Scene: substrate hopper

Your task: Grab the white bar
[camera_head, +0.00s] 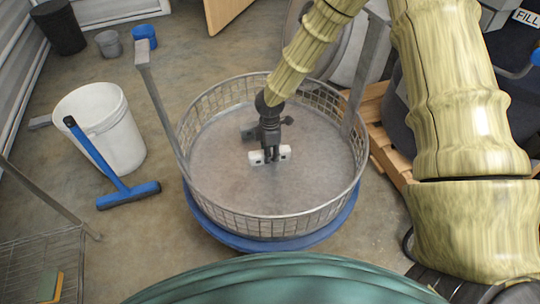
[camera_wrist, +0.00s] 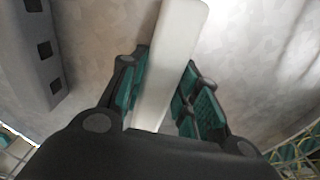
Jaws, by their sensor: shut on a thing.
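A white bar (camera_head: 285,152) is inside the round wire basket (camera_head: 225,227), low over or on its grey floor. My gripper (camera_head: 271,156) reaches down into the basket and is shut on the bar, whose ends show on both sides of the fingers. In the wrist view the white bar (camera_wrist: 172,60) runs between the two green-padded fingers (camera_wrist: 165,95) and extends up past them. Whether the bar touches the floor cannot be told.
A dark grey block with square holes (camera_wrist: 38,55) lies beside the bar; it also shows in the head view (camera_head: 248,132). The basket's mesh wall surrounds my gripper, with upright metal posts (camera_head: 160,110) at its sides. A white bucket (camera_head: 100,125) and blue squeegee (camera_head: 128,192) are outside, left.

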